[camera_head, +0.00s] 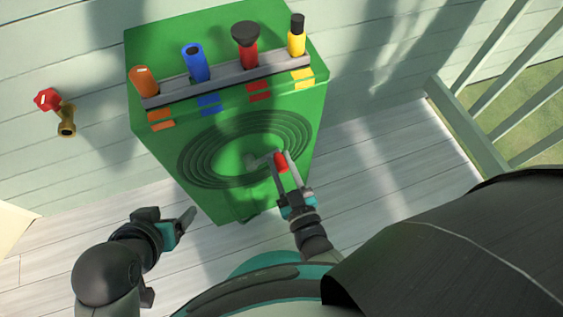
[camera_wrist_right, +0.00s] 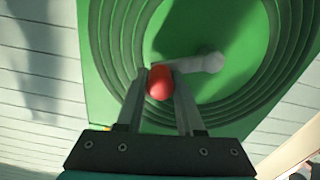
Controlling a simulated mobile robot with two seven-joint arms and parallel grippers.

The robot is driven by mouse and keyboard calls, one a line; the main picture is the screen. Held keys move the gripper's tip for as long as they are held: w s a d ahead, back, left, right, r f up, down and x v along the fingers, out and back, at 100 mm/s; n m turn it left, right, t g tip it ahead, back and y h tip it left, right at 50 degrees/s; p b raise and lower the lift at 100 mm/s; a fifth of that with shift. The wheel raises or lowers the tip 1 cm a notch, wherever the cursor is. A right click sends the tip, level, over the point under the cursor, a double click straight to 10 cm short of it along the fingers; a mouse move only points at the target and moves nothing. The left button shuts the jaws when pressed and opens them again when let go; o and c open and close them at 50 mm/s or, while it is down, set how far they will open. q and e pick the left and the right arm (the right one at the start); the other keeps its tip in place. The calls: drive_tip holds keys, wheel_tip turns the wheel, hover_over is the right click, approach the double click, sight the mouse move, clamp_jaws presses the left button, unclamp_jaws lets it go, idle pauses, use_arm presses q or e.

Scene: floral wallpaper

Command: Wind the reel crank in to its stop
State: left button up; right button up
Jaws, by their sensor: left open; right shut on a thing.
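The reel crank shows on the front of the green reel box (camera_head: 160,172). Its grey arm (camera_wrist_right: 188,66) runs from a hub (camera_wrist_right: 211,62) to a red knob (camera_wrist_right: 159,83). In the head view the red knob (camera_head: 281,161) is to the right of the hub (camera_head: 250,162). Dark coiled rings (camera_head: 205,137) surround the crank. My right gripper (camera_head: 285,162) is shut on the red knob, with one finger on each side of it; it also shows in the right wrist view (camera_wrist_right: 160,85). My left gripper (camera_head: 190,217) is empty and apart from the box, at its lower left.
A rack (camera_head: 220,82) on the box holds an orange (camera_head: 145,81), a blue (camera_head: 195,62), a red (camera_head: 246,55) and a yellow (camera_head: 296,40) nozzle. A red-handled tap (camera_head: 48,99) is on the wall at left. A railing (camera_head: 468,137) stands at right.

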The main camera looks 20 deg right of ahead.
clamp_jaws()
idle(0.7)
drive_tip(key=shift+s, duration=0.1)
